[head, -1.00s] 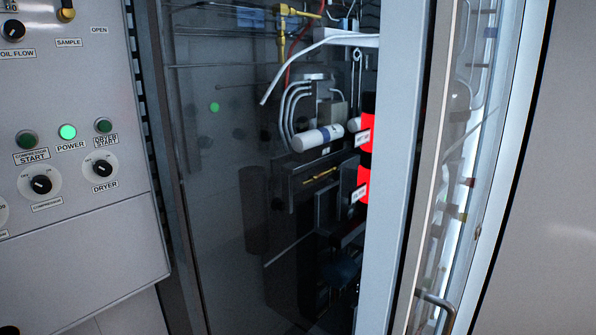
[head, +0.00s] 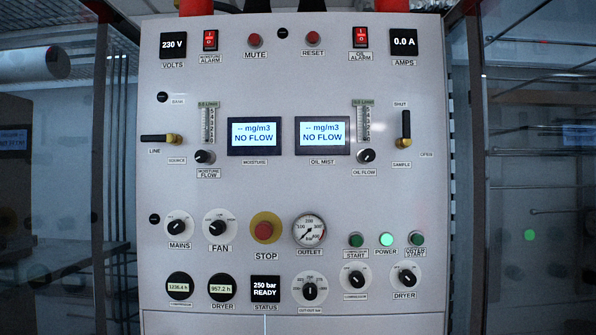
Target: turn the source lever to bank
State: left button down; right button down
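The source lever (head: 158,138) is on the left side of the grey panel. It has a black handle and a brass hub at its right end. The handle lies level and points left, with the LINE label (head: 154,151) just below it. The BANK label (head: 178,100) is above the hub, and the SOURCE label (head: 177,160) is below it. Neither of my grippers is in view.
The panel face (head: 300,190) fills the middle of the view. Near the lever is the moisture flow knob (head: 204,156). The sample lever (head: 406,126) points up at the right. The moisture display (head: 254,135) reads NO FLOW. Dark glass flanks both sides.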

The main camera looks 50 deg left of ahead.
aim_at(169, 138)
jog(key=u, duration=2.35)
